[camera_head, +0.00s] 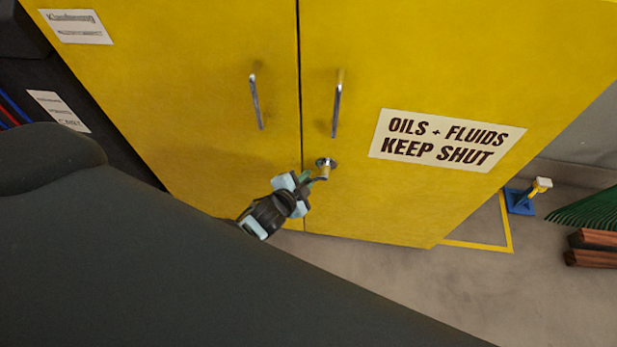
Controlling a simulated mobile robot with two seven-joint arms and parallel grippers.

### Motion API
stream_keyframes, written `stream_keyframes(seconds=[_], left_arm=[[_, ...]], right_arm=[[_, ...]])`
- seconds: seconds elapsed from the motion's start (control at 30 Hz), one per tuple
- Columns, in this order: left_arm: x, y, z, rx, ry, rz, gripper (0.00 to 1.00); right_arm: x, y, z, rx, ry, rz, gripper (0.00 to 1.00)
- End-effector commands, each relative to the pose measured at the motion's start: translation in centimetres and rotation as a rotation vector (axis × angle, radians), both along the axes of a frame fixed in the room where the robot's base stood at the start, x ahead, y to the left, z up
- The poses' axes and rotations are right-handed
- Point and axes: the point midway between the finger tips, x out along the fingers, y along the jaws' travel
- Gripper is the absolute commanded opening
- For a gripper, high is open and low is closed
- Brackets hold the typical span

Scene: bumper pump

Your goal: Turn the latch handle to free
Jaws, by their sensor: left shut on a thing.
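A yellow two-door cabinet (405,55) stands ahead, its doors meeting at a dark vertical seam. A small metal latch handle (324,170) sits on the right door just beside the seam, below the pull bars. My left gripper (306,184) is at the latch from below left, shut on the handle. The gripper's fingers hide part of the handle, so its exact angle is hard to tell. My right gripper is not in view.
Two metal pull bars, left (256,102) and right (337,108), stick out above the latch. A sign (446,139) reads "OILS + FLUIDS KEEP SHUT". A blue-based item (519,201), green bristles (590,208) and reddish-brown blocks (592,248) lie at right. Floor before the cabinet looks clear.

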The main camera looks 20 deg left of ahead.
Motion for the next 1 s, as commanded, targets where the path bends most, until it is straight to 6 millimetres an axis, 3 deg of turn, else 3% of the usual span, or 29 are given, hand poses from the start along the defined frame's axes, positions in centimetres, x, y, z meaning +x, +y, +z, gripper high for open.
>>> stream_keyframes(seconds=[0.1, 0.5, 1.0], left_arm=[[0.1, 0.3, 1.3, 0.105, 0.025, 0.002, 0.00], [-0.2, 1.0, 2.8, 0.435, 0.123, 0.001, 0.00], [-0.3, 1.2, 3.7, 0.630, 0.179, 0.000, 0.00]], right_arm=[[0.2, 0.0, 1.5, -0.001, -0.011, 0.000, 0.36], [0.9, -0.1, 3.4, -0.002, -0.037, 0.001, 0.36], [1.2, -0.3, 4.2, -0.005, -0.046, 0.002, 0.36]])
